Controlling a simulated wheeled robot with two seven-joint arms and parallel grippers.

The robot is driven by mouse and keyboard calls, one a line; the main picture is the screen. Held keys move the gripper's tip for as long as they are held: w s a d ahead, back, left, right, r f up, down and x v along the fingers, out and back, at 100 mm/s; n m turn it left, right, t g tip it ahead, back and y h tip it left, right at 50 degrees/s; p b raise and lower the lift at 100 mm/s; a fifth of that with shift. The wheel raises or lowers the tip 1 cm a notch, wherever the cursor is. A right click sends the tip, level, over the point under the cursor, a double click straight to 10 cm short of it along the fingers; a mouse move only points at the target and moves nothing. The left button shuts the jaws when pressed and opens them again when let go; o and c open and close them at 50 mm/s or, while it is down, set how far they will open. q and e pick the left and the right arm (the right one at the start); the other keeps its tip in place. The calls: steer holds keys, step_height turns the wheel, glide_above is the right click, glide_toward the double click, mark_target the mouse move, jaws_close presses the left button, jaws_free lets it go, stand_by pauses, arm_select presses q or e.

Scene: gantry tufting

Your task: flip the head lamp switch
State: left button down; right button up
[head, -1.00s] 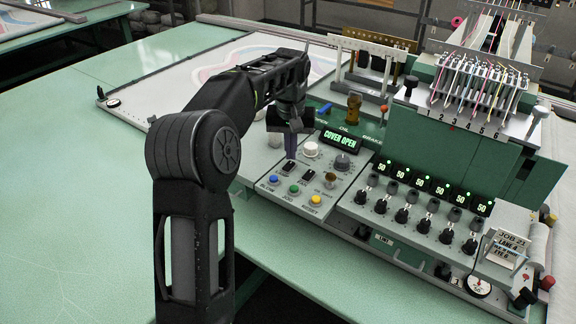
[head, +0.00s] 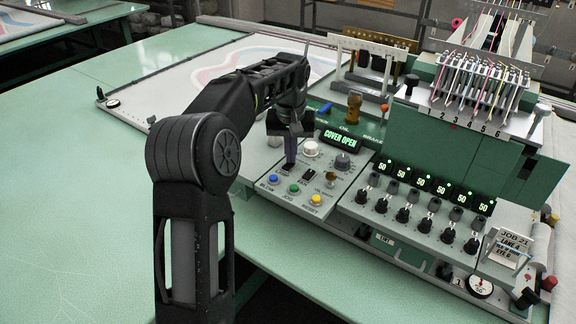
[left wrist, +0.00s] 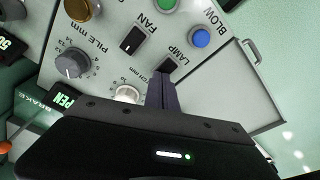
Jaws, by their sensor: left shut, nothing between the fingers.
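The lamp switch (left wrist: 172,66) is a small black rocker beside the LAMP label in the left wrist view. In the head view it is mostly hidden under my left gripper (head: 290,160). My left gripper is shut and empty, pointing down at the panel. Its fingertips also show in the left wrist view (left wrist: 163,80), right at the lamp switch. I cannot tell whether they touch it. The fan switch (left wrist: 132,40), a similar black rocker, is next to it and also shows in the head view (head: 308,174). My right gripper is not in view.
Blue (head: 273,179), green (head: 293,188) and yellow (head: 316,199) buttons sit in front of the switches. A white knob (head: 311,148) and a grey knob (head: 342,161) are behind them. A display (head: 341,139) reads COVER OPEN. The green table (head: 80,200) is clear at left.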

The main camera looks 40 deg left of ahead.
arm_select(q)
steer(key=shift+s+f, duration=0.1)
step_height(320, 180, up, 5)
steer(key=p, duration=0.4)
steer(key=shift+p, duration=0.3)
steer(key=shift+r+p, duration=0.3)
steer(key=shift+r, duration=0.65)
steer(key=shift+f, duration=0.1)
